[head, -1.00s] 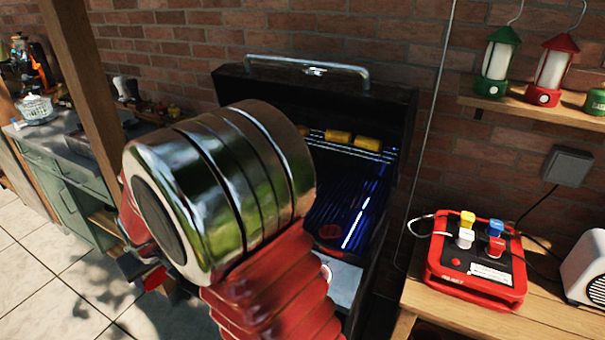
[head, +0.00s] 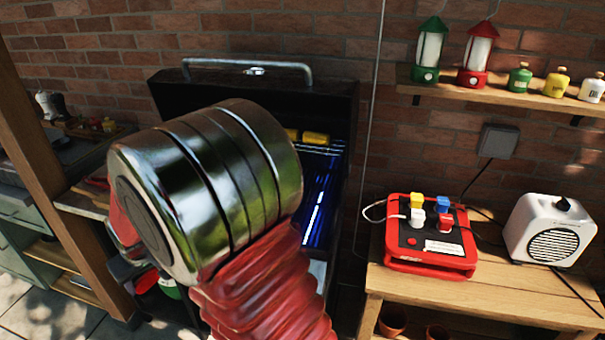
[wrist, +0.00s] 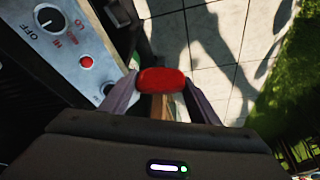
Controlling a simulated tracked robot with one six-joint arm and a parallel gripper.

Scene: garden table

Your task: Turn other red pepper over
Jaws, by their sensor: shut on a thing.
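My gripper (wrist: 161,88) is shut on a smooth, rounded red thing (wrist: 161,79) in the wrist view. A brown wooden-looking part shows just below it, and I cannot tell whether the two are joined or whether the red thing is a pepper or a handle. The gripper is beside the grill's front panel, above the paved floor. In the head view my arm covers the gripper and much of the open grill (head: 335,110). No red pepper shows on the visible part of the grate (head: 318,195).
Yellow pieces (head: 316,138) lie at the back of the grate. The grill's control knob (wrist: 50,19) is close on the left in the wrist view. A wooden table (head: 400,279) at right holds a red box (head: 430,240) and a white radio (head: 550,230). A wooden post (head: 40,140) stands left.

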